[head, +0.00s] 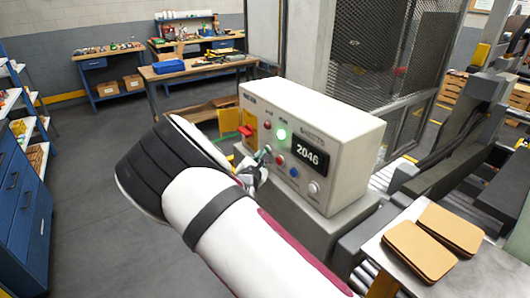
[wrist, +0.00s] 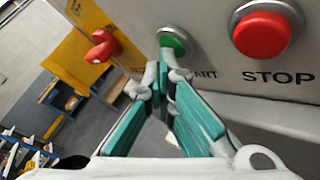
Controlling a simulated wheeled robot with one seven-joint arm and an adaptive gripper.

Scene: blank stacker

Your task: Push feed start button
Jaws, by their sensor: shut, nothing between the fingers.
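The control box (head: 345,133) is white, with a display reading 2046 and a lit green lamp (head: 282,134). In the wrist view, a green button (wrist: 174,40) in a metal ring sits above a label partly hidden by my fingers, its end reading "ART". A larger red button (wrist: 262,34) marked STOP is to its right. My gripper (wrist: 168,76) is shut and empty, its fingertips just in front of the green button's lower edge. I cannot tell whether they touch it. In the head view, my gripper (head: 262,158) is at the panel's front, left of the red button (head: 280,159).
A red rotary switch (wrist: 101,46) on a yellow plate is left of the green button. A blue button (head: 294,172) and a pale knob (head: 313,187) are farther right. Brown blanks (head: 420,250) lie on the metal table at right. Open floor is at left.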

